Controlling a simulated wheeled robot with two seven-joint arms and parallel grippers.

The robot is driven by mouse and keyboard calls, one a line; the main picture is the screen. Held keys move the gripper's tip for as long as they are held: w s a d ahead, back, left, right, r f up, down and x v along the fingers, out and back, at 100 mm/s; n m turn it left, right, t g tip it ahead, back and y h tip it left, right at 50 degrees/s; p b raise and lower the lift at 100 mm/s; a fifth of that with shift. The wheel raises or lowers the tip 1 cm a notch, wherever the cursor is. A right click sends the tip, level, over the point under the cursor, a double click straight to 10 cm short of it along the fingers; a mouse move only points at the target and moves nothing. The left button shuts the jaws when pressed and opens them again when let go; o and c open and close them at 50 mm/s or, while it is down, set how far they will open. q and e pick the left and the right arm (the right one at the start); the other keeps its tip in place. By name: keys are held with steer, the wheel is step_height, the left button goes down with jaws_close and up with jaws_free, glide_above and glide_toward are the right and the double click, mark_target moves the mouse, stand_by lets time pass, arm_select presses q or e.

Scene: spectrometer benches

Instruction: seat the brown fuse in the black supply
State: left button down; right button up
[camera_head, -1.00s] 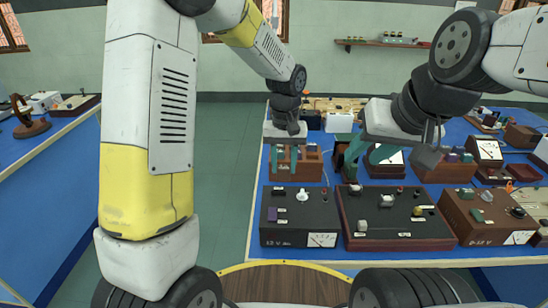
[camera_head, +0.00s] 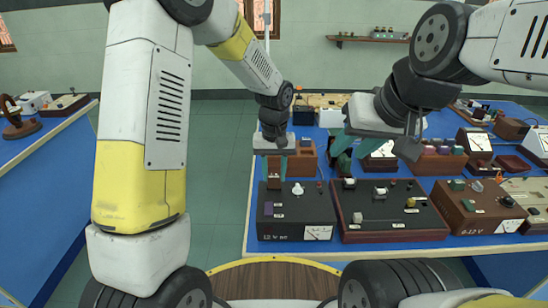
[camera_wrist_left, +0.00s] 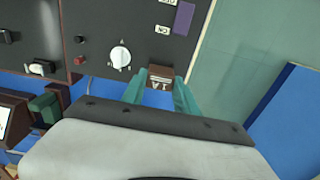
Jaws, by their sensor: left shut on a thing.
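The black supply (camera_head: 297,217), marked 12 V, stands at the front left of the bench. It has a meter, a white knob, a red terminal and a purple part on top, and also shows in the left wrist view (camera_wrist_left: 105,20). My left gripper (camera_head: 274,175) points down over its back left corner, shut on the small brown fuse (camera_head: 273,184). In the left wrist view the fuse (camera_wrist_left: 160,76) is between the fingertips, close to the panel beside the knob. The socket is hidden; I cannot tell whether the fuse touches it. My right gripper (camera_head: 347,156) is empty, its fingers apart, behind the neighbouring box.
A dark red-brown box with a black top (camera_head: 390,212) stands close right of the supply, then a brown 0-12 V box (camera_head: 478,208). A wooden block (camera_head: 305,157) stands behind the supply. Floor (camera_head: 213,150) lies left of the bench.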

arm_select(q)
steer(key=shift+f, duration=1.2)
steer(key=c, duration=0.9)
jaws_free()
steer(key=shift+o, duration=0.2)
step_height(320, 180, up, 8)
steer(key=shift+f, duration=0.25)
steer(key=shift+r, duration=0.15)
